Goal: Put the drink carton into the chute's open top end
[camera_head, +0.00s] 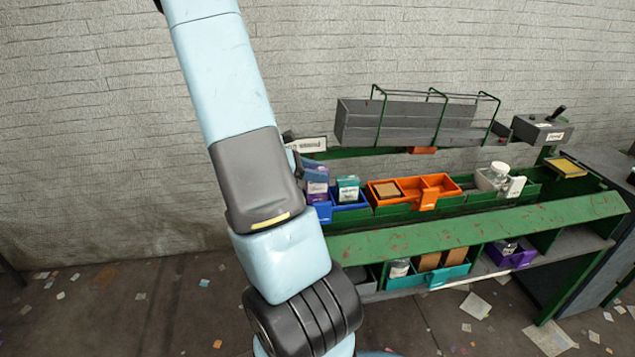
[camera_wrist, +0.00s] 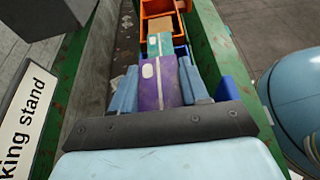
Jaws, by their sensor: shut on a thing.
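The purple drink carton (camera_wrist: 158,92), with a pale round spot near one edge, is between the two blue fingers of my gripper (camera_wrist: 160,84) in the wrist view. The fingers touch its sides, so my gripper is shut on it. In the head view the purple carton (camera_head: 316,184) shows just right of my arm, by the blue bin; my arm hides most of the gripper there. A long grey trough (camera_head: 400,128) with green wire hoops stands above the green bench; I cannot tell for sure whether it is the chute.
A teal carton (camera_head: 348,187) stands in the blue bin (camera_head: 350,207) close beyond the held carton. An orange divided bin (camera_head: 388,203) sits to its right. A green rail (camera_wrist: 228,65) runs along the right in the wrist view, and a lettered sign (camera_wrist: 25,120) is at left.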

